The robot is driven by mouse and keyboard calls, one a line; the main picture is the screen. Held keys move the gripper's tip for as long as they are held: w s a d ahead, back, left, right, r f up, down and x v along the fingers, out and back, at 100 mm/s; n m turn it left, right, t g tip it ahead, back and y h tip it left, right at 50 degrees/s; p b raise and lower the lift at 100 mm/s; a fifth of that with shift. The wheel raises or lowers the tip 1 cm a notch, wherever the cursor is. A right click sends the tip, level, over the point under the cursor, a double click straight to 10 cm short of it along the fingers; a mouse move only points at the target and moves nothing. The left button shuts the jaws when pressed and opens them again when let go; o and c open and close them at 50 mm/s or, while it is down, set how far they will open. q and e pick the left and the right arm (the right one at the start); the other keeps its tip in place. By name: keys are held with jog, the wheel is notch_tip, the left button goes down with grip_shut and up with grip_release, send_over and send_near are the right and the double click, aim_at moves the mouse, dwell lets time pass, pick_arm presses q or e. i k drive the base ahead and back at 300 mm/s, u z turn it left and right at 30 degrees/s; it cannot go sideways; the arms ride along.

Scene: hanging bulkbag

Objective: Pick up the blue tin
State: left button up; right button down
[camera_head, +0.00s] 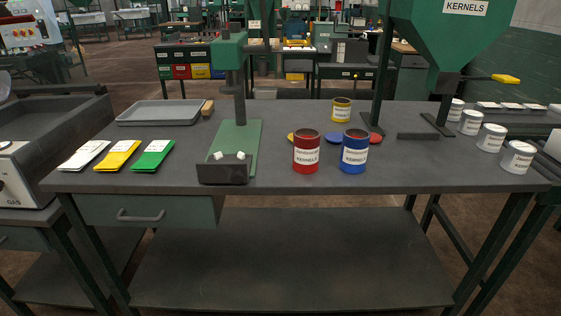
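The blue tin (354,151) stands upright on the dark grey workbench (290,188), right of centre near the front edge. It has a white label reading KERNELS, and its top looks open. A red tin (306,152) of the same kind stands just to its left, with a narrow gap between them. A yellow tin (341,110) stands farther back, behind the blue one. Neither of my grippers is in view.
A blue lid (332,138) lies behind the tins. A green press (236,130) with a dark box (223,171) stands to the left. A green hopper stand (437,123) is at the right, near several white tins (516,158). Colored packets (118,156) and a grey tray (160,113) lie left.

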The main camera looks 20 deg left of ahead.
aim_at(355, 143)
jog(key=z, duration=0.2)
jog(key=k, duration=0.25)
jog(key=z, duration=1.2)
jog(key=i, duration=0.3)
jog(key=u, duration=1.45)
jog(key=i, duration=0.8)
jog(key=u, duration=0.9)
